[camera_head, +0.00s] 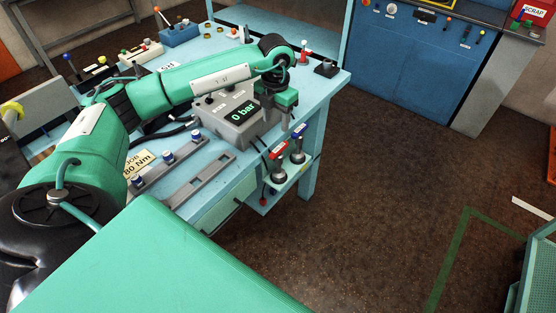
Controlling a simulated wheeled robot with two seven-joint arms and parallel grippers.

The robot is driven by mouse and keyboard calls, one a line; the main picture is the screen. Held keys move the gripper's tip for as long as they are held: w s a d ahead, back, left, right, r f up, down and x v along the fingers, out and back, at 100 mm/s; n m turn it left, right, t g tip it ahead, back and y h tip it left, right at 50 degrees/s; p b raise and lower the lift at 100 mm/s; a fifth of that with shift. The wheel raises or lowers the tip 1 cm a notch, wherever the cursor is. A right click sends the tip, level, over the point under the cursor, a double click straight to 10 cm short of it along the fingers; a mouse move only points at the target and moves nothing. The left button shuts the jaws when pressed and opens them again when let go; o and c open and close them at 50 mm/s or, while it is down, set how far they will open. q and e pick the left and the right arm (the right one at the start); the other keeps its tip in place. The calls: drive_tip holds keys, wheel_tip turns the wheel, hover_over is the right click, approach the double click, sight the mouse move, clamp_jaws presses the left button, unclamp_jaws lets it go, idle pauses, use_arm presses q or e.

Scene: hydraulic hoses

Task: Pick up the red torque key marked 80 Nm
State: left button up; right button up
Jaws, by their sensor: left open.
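A red-topped key (278,152) stands upright in a holder on the bench's front right side; the marking on its red top is too small to read. A blue-topped key (299,133) stands beside it, to the right. A card reading 80 Nm (138,163) lies on the bench at the left. My left arm reaches across the bench, and my left gripper (271,118) hangs downward above and behind the keys, beside the gauge box. It is open and apart from the red key; its fingertips are partly hidden. My right gripper is out of view.
A grey box reading 0 bar (239,113) stands just left of my left gripper. A grey rail (190,180) and several blue-capped fittings (168,157) lie on the bench (215,160). A red item (304,50) stands behind.

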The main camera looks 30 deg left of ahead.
sight(279, 147)
use_arm(q)
wheel_tip(279, 147, down, 8)
drive_tip(key=shift+s+d+r+p, duration=0.1)
drive_tip(key=shift+d+r+p, duration=0.05)
drive_tip(key=shift+p, duration=0.9)
drive_tip(key=shift+f, duration=0.2)
drive_tip(key=shift+d+f+p, duration=0.1)
drive_tip(key=shift+f+p, duration=0.15)
drive_tip(key=shift+p, duration=0.1)
drive_tip(key=f+p, duration=0.1)
drive_tip(key=f, duration=0.1)
drive_tip(key=f+p, duration=0.1)
drive_tip(key=f, duration=0.1)
drive_tip(key=shift+w+d+f, duration=0.2)
drive_tip(key=shift+f, duration=0.1)
clamp_jaws()
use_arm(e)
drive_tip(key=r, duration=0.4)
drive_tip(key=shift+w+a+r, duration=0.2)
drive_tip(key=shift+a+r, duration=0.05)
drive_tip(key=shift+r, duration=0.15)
